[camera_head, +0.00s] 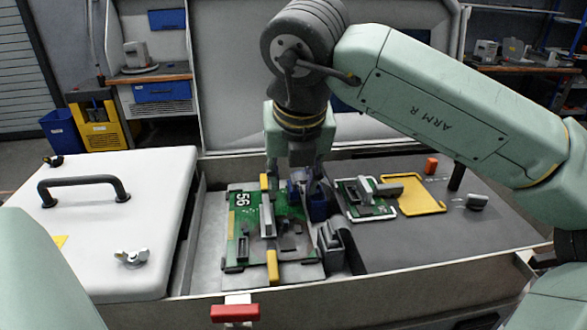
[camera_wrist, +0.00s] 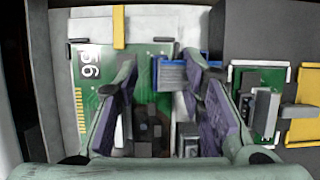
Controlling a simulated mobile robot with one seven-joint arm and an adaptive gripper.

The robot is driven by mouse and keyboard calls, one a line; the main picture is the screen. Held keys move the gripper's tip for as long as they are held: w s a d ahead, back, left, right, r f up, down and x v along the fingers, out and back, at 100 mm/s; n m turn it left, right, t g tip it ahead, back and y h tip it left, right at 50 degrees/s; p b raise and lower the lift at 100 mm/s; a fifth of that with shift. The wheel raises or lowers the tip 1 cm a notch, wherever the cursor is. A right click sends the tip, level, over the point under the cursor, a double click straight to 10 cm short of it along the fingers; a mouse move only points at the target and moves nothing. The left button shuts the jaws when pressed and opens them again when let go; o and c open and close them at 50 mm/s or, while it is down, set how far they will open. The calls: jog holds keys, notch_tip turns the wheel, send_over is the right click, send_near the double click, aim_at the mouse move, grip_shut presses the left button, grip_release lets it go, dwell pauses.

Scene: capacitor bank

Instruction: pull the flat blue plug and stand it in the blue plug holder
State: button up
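My gripper (camera_head: 295,178) points down over the green board marked 56 (camera_head: 240,225) in the open bay. In the wrist view its two fingers (camera_wrist: 162,88) stand wide apart, with nothing held between them. I cannot tell whether this block is the plug or the holder, and no second blue piece shows clearly. A grey upright connector (camera_head: 267,217) stands on the board.
Yellow clips (camera_head: 272,266) hold the board. Grey blocks (camera_head: 331,242) stand right of it. A smaller board with a grey connector (camera_head: 364,199) and a yellow frame (camera_head: 418,196) lie on the right deck. A white lid with a black handle (camera_head: 84,186) is at left; a red latch (camera_head: 235,313) is in front.

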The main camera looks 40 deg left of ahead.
grip_shut()
dwell(0.3)
dwell(0.5)
dwell(0.4)
